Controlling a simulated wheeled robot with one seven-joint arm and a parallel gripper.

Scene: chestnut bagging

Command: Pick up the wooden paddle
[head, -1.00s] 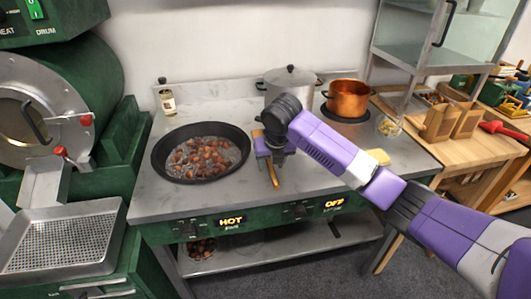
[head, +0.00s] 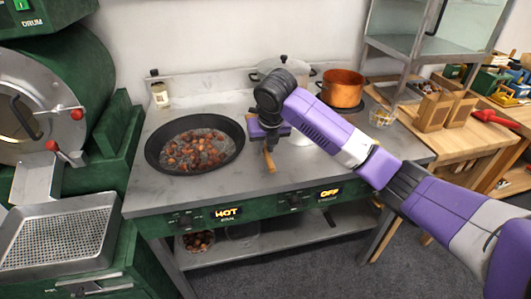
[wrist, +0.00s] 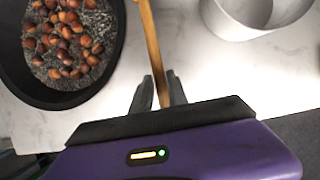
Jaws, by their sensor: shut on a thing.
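The wooden paddle (wrist: 150,40) runs as a light brown stick between the fingers of my gripper (wrist: 160,92) in the wrist view. My gripper is shut on it. In the head view the paddle's end (head: 270,161) shows below my gripper (head: 268,143), just right of the black pan. The far part of the paddle runs out of the top of the wrist view, so its whole shape is hidden.
A black pan (head: 238,150) of chestnuts in grey grit stands left of my gripper; the display below reads HOT. A lidded pot (head: 285,70) and a copper pot (head: 342,87) stand behind. A bottle (head: 160,95) stands back left. The front counter is clear.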

